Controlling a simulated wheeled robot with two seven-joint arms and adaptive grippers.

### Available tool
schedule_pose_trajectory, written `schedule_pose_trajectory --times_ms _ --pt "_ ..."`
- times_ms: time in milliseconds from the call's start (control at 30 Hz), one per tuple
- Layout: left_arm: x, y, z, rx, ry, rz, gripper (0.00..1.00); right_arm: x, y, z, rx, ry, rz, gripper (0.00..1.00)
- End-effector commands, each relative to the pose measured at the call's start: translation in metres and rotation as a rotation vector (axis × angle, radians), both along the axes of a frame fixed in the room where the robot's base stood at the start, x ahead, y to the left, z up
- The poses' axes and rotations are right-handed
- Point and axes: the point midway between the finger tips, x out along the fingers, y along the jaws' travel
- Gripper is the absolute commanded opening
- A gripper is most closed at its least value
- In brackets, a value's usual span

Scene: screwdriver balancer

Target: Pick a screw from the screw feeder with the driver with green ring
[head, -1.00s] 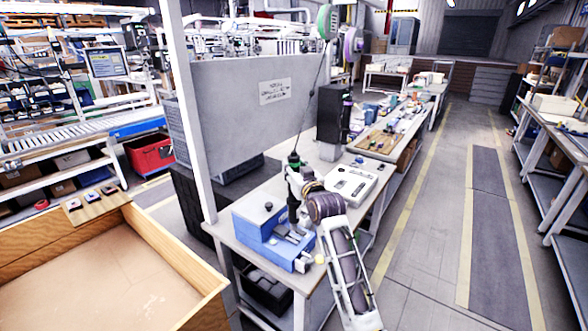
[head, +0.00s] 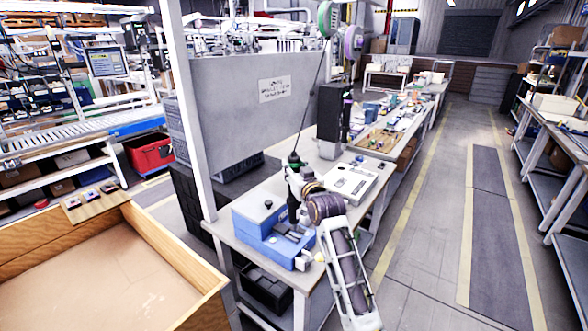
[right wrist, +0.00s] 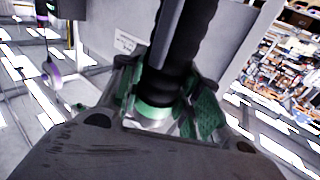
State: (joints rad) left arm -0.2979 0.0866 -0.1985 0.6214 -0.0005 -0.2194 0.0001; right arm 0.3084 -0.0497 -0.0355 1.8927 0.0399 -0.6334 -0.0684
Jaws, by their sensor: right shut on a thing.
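The driver with the green ring (head: 294,160) hangs upright on a cable from the green balancer reel (head: 326,18) in the head view. My right gripper (head: 293,180) is shut around its body; the right wrist view shows the black driver (right wrist: 174,85) and its green ring (right wrist: 157,107) between the green-padded fingers (right wrist: 165,100). The blue screw feeder (head: 262,232) stands on the near end of the bench, directly below and beside the driver. The driver's lower end is close to the feeder, partly covered by my arm, and I cannot tell whether it touches. No screw can be made out. My left gripper is out of view.
A white fixture box (head: 351,183) lies on the bench (head: 313,272) behind the feeder. A black driver unit (head: 334,115) stands farther back. A grey panel (head: 240,100) and post border the bench on the left. A wooden crate (head: 165,252) stands at the front left. The aisle on the right is clear.

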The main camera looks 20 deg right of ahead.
Motion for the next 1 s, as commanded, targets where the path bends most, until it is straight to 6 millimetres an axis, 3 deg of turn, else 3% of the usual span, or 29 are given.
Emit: schedule_pose_trajectory --times_ms 433,1000 --pt "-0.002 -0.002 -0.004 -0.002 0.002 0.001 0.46 -0.001 0.001 -0.012 0.000 -0.001 0.002 0.00" --pt "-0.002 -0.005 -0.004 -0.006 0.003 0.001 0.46 -0.001 0.001 -0.014 0.000 -0.001 0.002 0.00"
